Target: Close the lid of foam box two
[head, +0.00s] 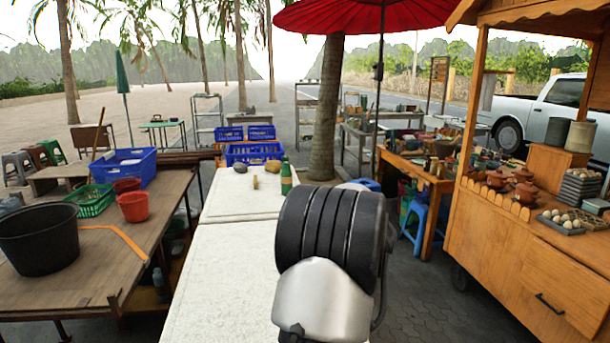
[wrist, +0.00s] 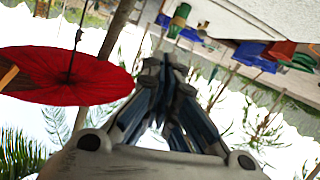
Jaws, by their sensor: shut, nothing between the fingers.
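Two white foam boxes stand in a row in the head view, a far one (head: 225,200) and a near one (head: 215,290). Both show flat white tops with a seam between them. I cannot tell which is box two, and I see no raised lid. My arm covers the right part of the near box. In the wrist view, which is turned over, a white surface (wrist: 225,14) shows at the top. My gripper (wrist: 165,62) is shut and empty in the wrist view, apart from that surface; the arm hides it in the head view.
A green bottle (head: 286,178) and a few small items stand on the far box top. A wooden table (head: 110,245) with a black tub (head: 40,238) is at left. A wooden cart (head: 510,250) is at right. Paved floor lies between the boxes and cart.

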